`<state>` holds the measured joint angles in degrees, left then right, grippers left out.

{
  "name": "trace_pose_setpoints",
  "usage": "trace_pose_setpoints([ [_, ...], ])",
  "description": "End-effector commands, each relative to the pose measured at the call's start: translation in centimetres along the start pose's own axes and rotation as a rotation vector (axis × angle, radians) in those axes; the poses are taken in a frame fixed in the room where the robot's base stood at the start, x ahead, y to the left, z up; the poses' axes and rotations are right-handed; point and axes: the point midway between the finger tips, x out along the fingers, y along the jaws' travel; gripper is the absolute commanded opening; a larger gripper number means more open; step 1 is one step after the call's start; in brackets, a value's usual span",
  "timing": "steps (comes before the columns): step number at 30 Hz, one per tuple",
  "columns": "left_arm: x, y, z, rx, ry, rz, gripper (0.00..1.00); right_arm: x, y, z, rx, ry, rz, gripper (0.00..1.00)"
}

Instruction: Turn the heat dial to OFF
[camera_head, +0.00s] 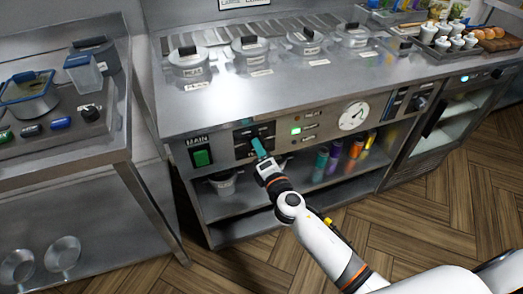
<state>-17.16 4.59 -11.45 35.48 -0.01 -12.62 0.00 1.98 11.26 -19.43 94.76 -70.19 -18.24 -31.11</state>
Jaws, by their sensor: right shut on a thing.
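The front panel (225,147) of the steel frying range faces me. My right arm reaches up from the lower right, and its gripper (260,149) is at the panel, just right of the green MAIN switch (202,158). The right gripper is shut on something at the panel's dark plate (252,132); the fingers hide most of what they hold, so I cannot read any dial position. Another black knob (420,103) shows at the panel's right end. My left gripper is not in view.
Several lidded pots (250,47) are set in the range top. A green light (296,131) and a round white gauge (353,116) are right of my gripper. Colourful bottles (333,157) stand on the shelf below. A side counter (60,140) stands at the left.

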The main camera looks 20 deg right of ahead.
Motion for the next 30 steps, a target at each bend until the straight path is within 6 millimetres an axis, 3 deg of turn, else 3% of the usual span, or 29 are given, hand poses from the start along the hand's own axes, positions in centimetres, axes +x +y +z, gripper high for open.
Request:
trace_pose_setpoints([
  [9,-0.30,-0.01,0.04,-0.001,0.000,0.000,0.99,0.02,-0.06,0.01,-0.127,-0.001,-0.001,0.20],
  [26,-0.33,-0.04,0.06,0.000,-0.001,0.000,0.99,0.00,-0.01,0.03,-0.156,-0.001,0.000,0.20],
  [27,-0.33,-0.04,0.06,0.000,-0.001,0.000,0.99,0.00,-0.01,0.03,-0.156,-0.001,0.000,0.47],
  [30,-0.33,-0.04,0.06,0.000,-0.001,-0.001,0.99,0.00,-0.01,0.03,-0.155,-0.001,0.000,0.64],
])
